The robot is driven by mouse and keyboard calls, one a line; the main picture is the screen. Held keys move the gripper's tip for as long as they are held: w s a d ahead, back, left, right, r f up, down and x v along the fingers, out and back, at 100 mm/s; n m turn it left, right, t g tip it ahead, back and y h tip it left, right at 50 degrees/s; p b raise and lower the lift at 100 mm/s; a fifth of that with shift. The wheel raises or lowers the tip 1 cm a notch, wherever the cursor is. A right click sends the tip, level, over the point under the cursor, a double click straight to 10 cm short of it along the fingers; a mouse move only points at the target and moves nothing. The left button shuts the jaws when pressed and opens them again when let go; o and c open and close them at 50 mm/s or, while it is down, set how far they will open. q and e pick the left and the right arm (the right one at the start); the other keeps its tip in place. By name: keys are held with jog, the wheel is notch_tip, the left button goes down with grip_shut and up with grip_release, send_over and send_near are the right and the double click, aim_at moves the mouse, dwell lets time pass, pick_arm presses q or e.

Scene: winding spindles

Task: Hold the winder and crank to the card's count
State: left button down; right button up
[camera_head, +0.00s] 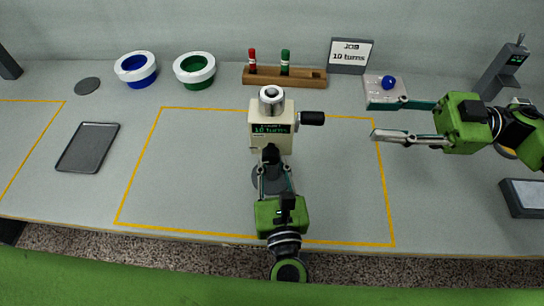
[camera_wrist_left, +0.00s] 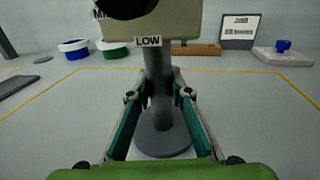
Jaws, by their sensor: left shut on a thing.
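The winder (camera_head: 264,128) is a cream box with a spool-like top (camera_head: 271,95) and a black crank handle (camera_head: 312,118) on its right side. Its green display appears to read 10 turns. It stands upright on a grey post (camera_wrist_left: 161,75) with a round base (camera_wrist_left: 165,144). My left gripper (camera_wrist_left: 160,97) is shut on the post, below the box; a LOW label (camera_wrist_left: 148,41) shows above. The job card (camera_head: 350,54) at the back reads JOB, 10 turns. My right gripper (camera_head: 386,119) is open and empty, right of the crank handle and apart from it.
A pale box with a blue knob (camera_head: 388,82) sits just behind my right gripper. A wooden rack (camera_head: 313,80) holds a red and a green spindle. Blue (camera_head: 136,68) and green (camera_head: 195,69) tubs and a dark tray (camera_head: 88,147) stand left. The yellow-outlined area is otherwise clear.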

pick_arm(q)
jog(key=c, duration=1.8)
grip_release()
jog(key=shift+f, duration=0.35)
jog(key=shift+o, duration=0.2)
jog(key=shift+r, duration=0.15)
